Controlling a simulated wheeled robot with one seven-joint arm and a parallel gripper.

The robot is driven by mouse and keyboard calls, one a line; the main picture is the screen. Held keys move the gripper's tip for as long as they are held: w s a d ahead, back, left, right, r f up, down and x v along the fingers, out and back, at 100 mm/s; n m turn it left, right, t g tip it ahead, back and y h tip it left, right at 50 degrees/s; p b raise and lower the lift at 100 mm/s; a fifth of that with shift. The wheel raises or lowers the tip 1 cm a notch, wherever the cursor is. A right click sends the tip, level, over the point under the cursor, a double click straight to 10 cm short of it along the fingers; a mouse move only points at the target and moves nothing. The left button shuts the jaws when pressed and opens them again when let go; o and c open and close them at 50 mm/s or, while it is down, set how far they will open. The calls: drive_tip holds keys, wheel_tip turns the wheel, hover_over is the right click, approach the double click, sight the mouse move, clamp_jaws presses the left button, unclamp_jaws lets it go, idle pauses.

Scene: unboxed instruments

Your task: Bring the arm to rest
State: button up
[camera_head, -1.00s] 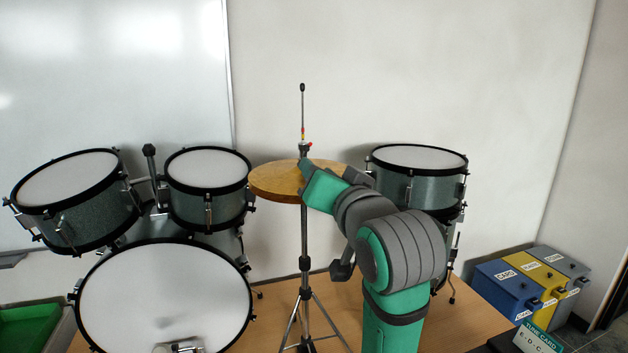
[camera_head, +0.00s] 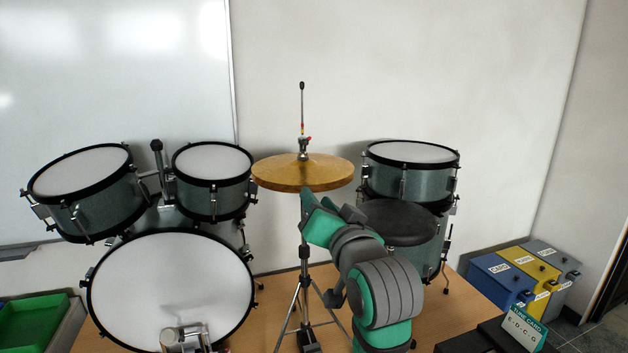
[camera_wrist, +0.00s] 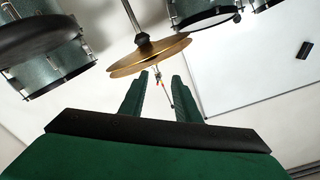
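My gripper (camera_head: 318,206) is raised in front of the drum kit, just below and in front of the brass hi-hat cymbals (camera_head: 292,174) in the head view. In the wrist view its two green fingers (camera_wrist: 161,82) stand apart with nothing between them but background. The cymbals (camera_wrist: 150,55) lie beyond the fingertips there, and a gap shows between them. My arm is bent, with the forearm rising from the bottom right of the head view.
A round black stool seat (camera_head: 400,222) is close right of my arm. Drums stand around: two toms (camera_head: 85,192) (camera_head: 212,180), a bass drum (camera_head: 172,290) and a snare (camera_head: 412,168). Labelled boxes (camera_head: 530,270), a tune card (camera_head: 522,328) and a green tray (camera_head: 35,322) flank the table.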

wheel_tip(320, 180, down, 23)
drive_tip(key=s+m+h, duration=0.1)
drive_tip(key=m+h, duration=0.1)
drive_tip(key=s+f+h, duration=0.1)
drive_tip(key=s+f, duration=0.4)
drive_tip(key=f, duration=0.3)
drive_tip(key=s+f+h, duration=0.1)
drive_tip(key=s+f, duration=0.4)
drive_tip(key=f, duration=0.2)
drive_tip(key=s+f+n+g+h, duration=0.1)
drive_tip(key=s+f, duration=1)
drive_tip(key=s, duration=0.5)
drive_tip(key=s+a+n, duration=0.1)
drive_tip(key=s+n, duration=0.2)
drive_tip(key=s, duration=1.7)
drive_tip(key=shift+s+n+g, duration=0.2)
drive_tip(key=shift+n+g, duration=0.2)
drive_tip(key=shift+o, duration=0.2)
drive_tip(key=shift+w, duration=0.1)
